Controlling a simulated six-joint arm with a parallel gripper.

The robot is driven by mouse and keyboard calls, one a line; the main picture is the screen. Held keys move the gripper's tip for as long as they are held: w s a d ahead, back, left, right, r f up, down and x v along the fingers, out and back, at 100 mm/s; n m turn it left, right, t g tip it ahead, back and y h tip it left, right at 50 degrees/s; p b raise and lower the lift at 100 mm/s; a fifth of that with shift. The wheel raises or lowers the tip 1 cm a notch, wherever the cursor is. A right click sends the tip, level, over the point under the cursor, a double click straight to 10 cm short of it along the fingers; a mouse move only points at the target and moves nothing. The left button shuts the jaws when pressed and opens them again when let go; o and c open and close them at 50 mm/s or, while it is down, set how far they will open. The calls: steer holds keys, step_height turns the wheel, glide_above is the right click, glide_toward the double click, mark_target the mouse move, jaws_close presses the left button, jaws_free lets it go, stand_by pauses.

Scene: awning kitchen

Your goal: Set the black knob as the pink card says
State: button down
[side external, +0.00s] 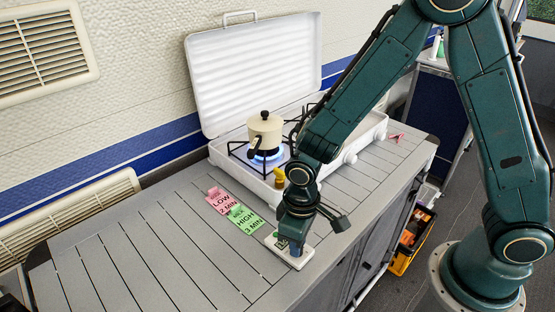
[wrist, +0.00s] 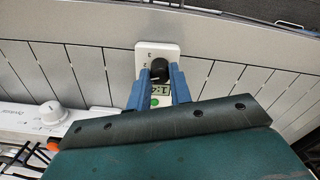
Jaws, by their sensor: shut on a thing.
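The white timer box (wrist: 172,47) lies on the slatted counter, and its black knob (wrist: 159,68) is between the two blue fingers of my gripper (wrist: 159,74), which is shut on it. Small numerals, a "3" and what looks like a "2", are on the box past the knob. A display reading about "1:4" is partly hidden between the fingers, with a green dot beside it. In the side view the box (side external: 299,263) shows under my gripper (side external: 292,246), with the knob hidden. The pink card (side external: 220,201) reads LOW, 2 MIN.
A green card (side external: 247,219) reading HIGH, 3 MIN lies beside the pink one. The white stove (side external: 345,158) holds a cream pot (side external: 265,128) over a blue flame. A white stove knob (wrist: 48,113) shows. Free counter lies left.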

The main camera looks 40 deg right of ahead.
steer(key=shift+m, duration=1.6)
steer(key=c, duration=1.3)
jaws_free()
steer(key=shift+o, duration=0.2)
step_height(320, 180, up, 14)
steer(key=shift+f, duration=0.1)
